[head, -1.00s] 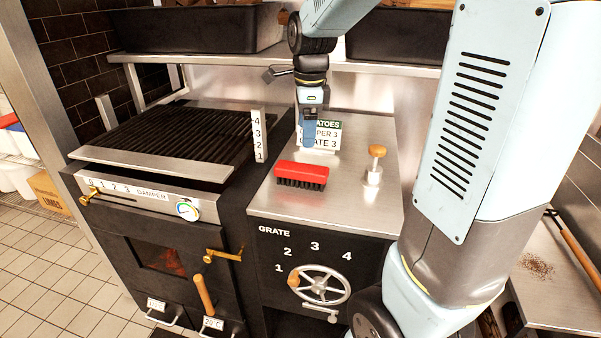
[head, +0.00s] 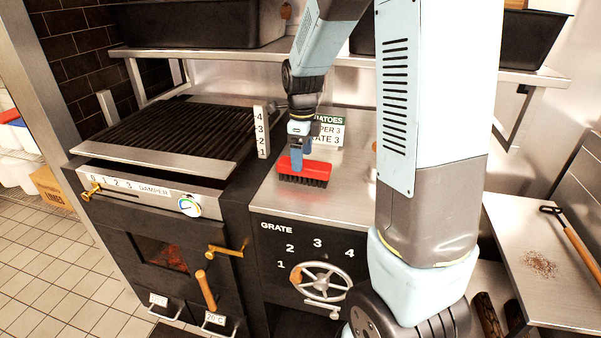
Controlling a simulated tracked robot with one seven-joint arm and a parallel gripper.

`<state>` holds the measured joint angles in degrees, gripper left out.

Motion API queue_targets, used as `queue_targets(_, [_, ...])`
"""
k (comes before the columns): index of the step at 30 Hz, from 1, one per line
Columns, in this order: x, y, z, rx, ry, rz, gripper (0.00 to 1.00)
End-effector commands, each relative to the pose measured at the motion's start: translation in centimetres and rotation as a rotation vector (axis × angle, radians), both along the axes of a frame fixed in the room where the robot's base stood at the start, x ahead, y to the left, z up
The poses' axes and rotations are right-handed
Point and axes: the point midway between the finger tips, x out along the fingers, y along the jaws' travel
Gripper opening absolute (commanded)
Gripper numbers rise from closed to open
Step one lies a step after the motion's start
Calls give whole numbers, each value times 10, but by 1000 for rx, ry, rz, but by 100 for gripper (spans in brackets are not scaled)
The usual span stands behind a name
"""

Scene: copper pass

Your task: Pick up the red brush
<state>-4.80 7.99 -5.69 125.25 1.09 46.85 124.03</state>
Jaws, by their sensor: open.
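The red brush (head: 315,172), with a red back and dark bristles facing down, lies on the steel counter (head: 285,203) right of the grill. My gripper (head: 299,160) is open and points down at the brush's back. One blue finger overlaps the brush's left half in the picture. I cannot tell whether the fingers touch the brush or straddle it.
The grill (head: 170,135) with its number plate (head: 261,132) stands to the left. A sign (head: 328,130) stands behind the brush, partly hidden by my gripper. A shelf with black bins (head: 195,25) runs above. The GRATE handwheel (head: 325,282) is below the counter's front.

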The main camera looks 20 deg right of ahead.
Motion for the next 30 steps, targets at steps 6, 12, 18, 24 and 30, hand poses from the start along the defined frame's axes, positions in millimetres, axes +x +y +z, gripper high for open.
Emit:
queue_targets(6, [-1,-3,-12,0,1,-2,85])
queue_targets(12, [-3,-8,-39,0,4,-6,85])
queue_targets(18, [-2,-8,-57,0,0,-4,85])
queue_targets(24, [-2,-8,-58,-1,-1,-5,85])
queue_targets(30, [-2,-8,-58,0,-1,-5,72])
